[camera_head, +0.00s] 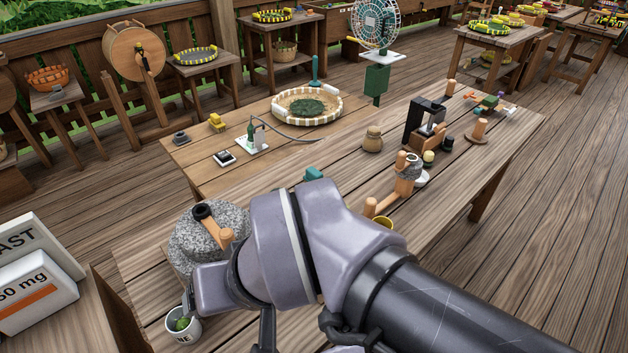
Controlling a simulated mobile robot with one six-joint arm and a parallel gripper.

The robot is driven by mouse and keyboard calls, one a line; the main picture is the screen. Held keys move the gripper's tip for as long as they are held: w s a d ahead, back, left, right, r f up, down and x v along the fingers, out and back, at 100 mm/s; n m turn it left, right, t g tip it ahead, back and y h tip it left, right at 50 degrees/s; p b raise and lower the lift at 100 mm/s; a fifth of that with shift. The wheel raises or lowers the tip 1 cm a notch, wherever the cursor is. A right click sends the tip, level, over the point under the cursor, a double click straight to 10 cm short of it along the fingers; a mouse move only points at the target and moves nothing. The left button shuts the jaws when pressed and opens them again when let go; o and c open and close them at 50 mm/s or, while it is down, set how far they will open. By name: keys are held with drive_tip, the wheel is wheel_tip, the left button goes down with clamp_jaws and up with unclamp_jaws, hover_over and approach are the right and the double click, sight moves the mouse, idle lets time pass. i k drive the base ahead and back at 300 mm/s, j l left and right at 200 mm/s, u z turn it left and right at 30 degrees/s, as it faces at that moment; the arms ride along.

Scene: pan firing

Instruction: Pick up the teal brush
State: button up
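A teal upright handle (315,70) stands at the back rim of the round pan (337,108), which has a pale rim and a dark green heap inside. A small teal piece (313,173) shows on the table just behind my arm, which hides part of it. I cannot tell which of the two is the brush. My arm reaches in from the lower right across the near table. The fingers of my gripper are not visible, so I cannot see whether it holds anything.
The wooden table (240,183) carries a grey stone mill (205,240) at left, a mug (183,325) near its front edge and a clay jar (373,139). A black press (424,124) and several wooden-handled tools stand at right. The middle planks are fairly clear.

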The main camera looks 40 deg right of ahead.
sight(312, 174)
drive_tip(key=l, duration=2.1)
drive_tip(key=z, duration=0.05)
